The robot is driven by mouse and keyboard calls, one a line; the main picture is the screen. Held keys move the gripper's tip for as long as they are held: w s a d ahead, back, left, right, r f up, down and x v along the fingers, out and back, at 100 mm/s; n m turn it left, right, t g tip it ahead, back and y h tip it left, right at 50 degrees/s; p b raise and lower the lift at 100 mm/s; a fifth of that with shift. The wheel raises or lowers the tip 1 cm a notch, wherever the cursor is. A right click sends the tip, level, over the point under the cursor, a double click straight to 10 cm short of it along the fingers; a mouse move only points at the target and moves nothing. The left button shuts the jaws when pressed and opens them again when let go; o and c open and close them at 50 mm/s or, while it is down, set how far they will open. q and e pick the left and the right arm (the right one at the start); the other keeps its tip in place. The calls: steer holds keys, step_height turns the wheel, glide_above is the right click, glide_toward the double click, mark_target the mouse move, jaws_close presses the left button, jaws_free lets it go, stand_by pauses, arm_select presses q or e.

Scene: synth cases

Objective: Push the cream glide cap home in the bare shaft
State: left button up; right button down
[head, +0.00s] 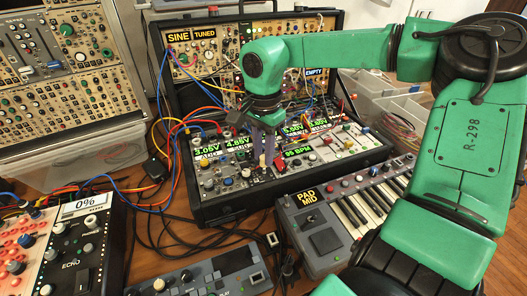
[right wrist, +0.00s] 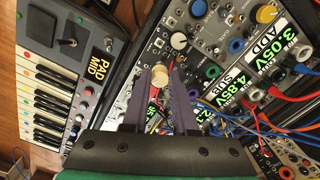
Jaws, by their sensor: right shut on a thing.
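My right gripper (head: 263,163) reaches down over the panels of the black synth case from above. In the right wrist view its two purple-grey fingers (right wrist: 160,75) are closed on the cream glide cap (right wrist: 157,70), a small pale cylinder between the tips. My left gripper is not in view.
The black case (head: 205,213) has several cables and lit green displays (head: 238,143) close to the fingers. A keyboard marked PAD MID (head: 318,243) stands in front on the right. A grey device (head: 205,277) and an ECHO unit (head: 85,250) stand at the front left.

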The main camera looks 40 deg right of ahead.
steer(key=shift+f+b, duration=0.9)
steer(key=shift+f, duration=0.35)
steer(key=c, duration=0.6)
jaws_free()
steer(key=shift+r, duration=0.1)
step_height(320, 180, up, 14)
steer(key=shift+r+p, duration=0.2)
steer(key=shift+p, duration=0.75)
steer(key=shift+r, duration=0.1)
